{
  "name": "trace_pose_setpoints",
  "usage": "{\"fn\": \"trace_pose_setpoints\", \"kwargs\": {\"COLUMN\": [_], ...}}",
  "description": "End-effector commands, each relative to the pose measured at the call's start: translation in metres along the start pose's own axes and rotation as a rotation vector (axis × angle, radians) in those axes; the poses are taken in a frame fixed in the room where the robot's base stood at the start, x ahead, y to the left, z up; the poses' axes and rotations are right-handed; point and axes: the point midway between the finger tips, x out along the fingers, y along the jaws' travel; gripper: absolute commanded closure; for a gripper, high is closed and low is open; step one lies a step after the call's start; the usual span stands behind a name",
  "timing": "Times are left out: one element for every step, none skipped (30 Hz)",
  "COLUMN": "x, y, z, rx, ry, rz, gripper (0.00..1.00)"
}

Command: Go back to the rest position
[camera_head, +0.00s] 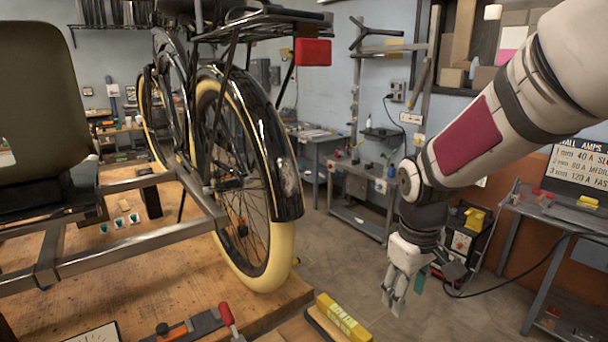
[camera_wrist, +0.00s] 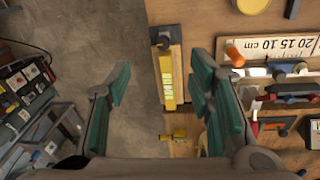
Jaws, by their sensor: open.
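My gripper (camera_head: 397,290) hangs from the arm at the right of the head view, pointing down over the floor, apart from the bench and the trike. In the wrist view my gripper (camera_wrist: 158,105) shows two green-padded fingers spread wide apart with nothing between them touching the pads. A yellow level-like bar (camera_head: 343,318) lies on a wooden edge at the bottom of the head view. It also shows in the wrist view (camera_wrist: 167,78), seen below and between the fingers.
The trike's cream-tyred rear wheel (camera_head: 262,250) stands on a wooden platform (camera_head: 150,290) at left. A red-handled clamp (camera_head: 228,318) lies at the front. Metal carts (camera_head: 360,215) stand behind, and a workbench (camera_head: 550,215) is at right. The concrete floor (camera_head: 335,258) between is clear.

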Motion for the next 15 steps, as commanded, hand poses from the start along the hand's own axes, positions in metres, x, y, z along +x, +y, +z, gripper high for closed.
{"fn": "trace_pose_setpoints", "kwargs": {"x": [-0.019, -0.028, -0.039, -0.047, -0.055, -0.064, -0.071, -0.077, -0.086, -0.091, -0.097, -0.103, -0.107, -0.111, -0.116], "y": [-0.003, -0.006, -0.009, -0.012, -0.014, -0.018, -0.021, -0.024, -0.029, -0.032, -0.036, -0.041, -0.044, -0.048, -0.053], "z": [0.011, 0.017, 0.025, 0.032, 0.038, 0.047, 0.054, 0.061, 0.07, 0.077, 0.084, 0.094, 0.101, 0.108, 0.118], "rx": [0.031, 0.052, 0.078, 0.1, 0.119, 0.147, 0.166, 0.188, 0.215, 0.236, 0.255, 0.283, 0.302, 0.322, 0.348], "ry": [0.019, 0.028, 0.041, 0.05, 0.06, 0.074, 0.085, 0.095, 0.111, 0.123, 0.135, 0.152, 0.165, 0.178, 0.194], "rz": [0.019, 0.026, 0.035, 0.041, 0.047, 0.053, 0.058, 0.061, 0.064, 0.066, 0.068, 0.068, 0.068, 0.067, 0.064], "gripper": [0.52, 0.52, 0.52, 0.52, 0.52, 0.52, 0.52, 0.52, 0.52, 0.52, 0.52, 0.52, 0.52, 0.52, 0.52]}}
